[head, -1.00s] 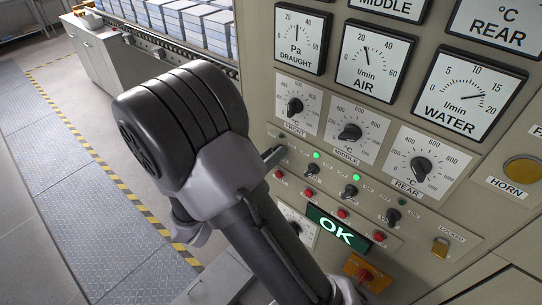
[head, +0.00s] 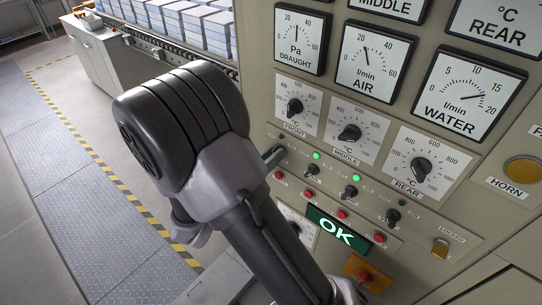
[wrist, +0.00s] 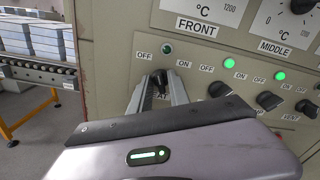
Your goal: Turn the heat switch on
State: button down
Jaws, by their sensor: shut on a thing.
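The heat switch (wrist: 160,78) is a small black knob at the left end of a row on the beige panel, between an OFF and an ON label. The lamp (wrist: 167,48) above it is dark. My gripper (wrist: 159,88) has its two fingers on either side of this knob and is shut on it. The knob's pointer looks roughly upright, but its exact angle is hard to tell.
More switches (head: 312,170) sit to the right, two with lit green lamps (head: 316,155). Red buttons (head: 342,215), a green OK sign (head: 337,232), dials (head: 349,133) and gauges (head: 471,95) surround them. A conveyor (head: 165,42) with stacked blocks stands behind on the left.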

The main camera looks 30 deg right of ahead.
jog(key=m+b, duration=0.4)
jog(key=m, duration=0.7)
jog(key=shift+s+d+m+b, duration=0.1)
jog(key=shift+s+m+b, duration=0.05)
jog(key=shift+m+b, duration=0.15)
dwell(0.5)
jog(key=c, duration=1.5)
grip_release()
jog(key=p+v, duration=0.2)
jog(key=v, duration=1.5)
jog(key=shift+s+a, duration=0.1)
jog(key=shift+a, duration=0.15)
